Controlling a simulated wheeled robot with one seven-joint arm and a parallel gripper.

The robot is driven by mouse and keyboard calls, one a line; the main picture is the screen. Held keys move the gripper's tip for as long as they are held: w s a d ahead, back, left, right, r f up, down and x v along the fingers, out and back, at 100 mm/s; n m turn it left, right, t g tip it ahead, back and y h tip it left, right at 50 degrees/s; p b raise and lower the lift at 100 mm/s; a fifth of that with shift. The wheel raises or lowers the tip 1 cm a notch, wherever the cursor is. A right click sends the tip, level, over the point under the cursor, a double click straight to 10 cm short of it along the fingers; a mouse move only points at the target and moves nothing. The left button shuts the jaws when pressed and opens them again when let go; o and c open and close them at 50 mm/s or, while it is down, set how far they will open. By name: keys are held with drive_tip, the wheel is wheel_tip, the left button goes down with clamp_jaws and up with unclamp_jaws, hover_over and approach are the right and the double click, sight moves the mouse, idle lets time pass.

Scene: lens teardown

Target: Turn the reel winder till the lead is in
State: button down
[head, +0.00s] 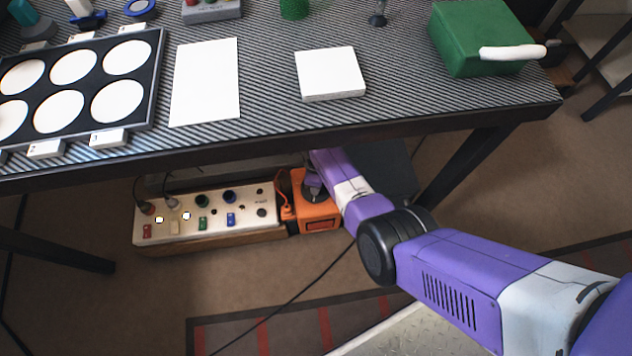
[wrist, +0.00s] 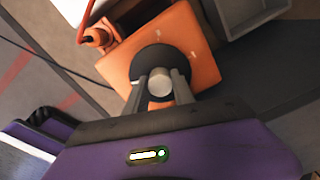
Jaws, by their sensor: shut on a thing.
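The reel winder is an orange box (head: 318,213) under the table, beside the switch panel; its orange top (wrist: 197,42) fills the middle of the wrist view. A round black hub (wrist: 157,58) sits on that top, with a pale grey knob (wrist: 160,84) standing on it. My gripper (wrist: 160,80) is shut on the knob, one finger on each side. In the head view my gripper (head: 313,184) reaches down to the box and partly hides the hub. The lead's orange plug end (wrist: 97,37) shows beside the box, with a thin dark cable trailing away.
A white switch panel (head: 245,213) with coloured buttons stands left of the box. The table edge (head: 400,138) hangs just above my arm. A grey open bin (wrist: 245,12) lies close beside the box. A dark cable (head: 300,291) crosses the floor.

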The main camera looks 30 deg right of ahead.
idle(0.4)
drive_tip(key=c, duration=1.1)
unclamp_jaws()
drive_tip(key=shift+o, duration=0.2)
wheel_tip(320, 180, up, 8)
drive_tip(key=p, duration=0.4)
drive_tip(key=shift+f+p, duration=0.1)
drive_tip(key=shift+p, duration=0.25)
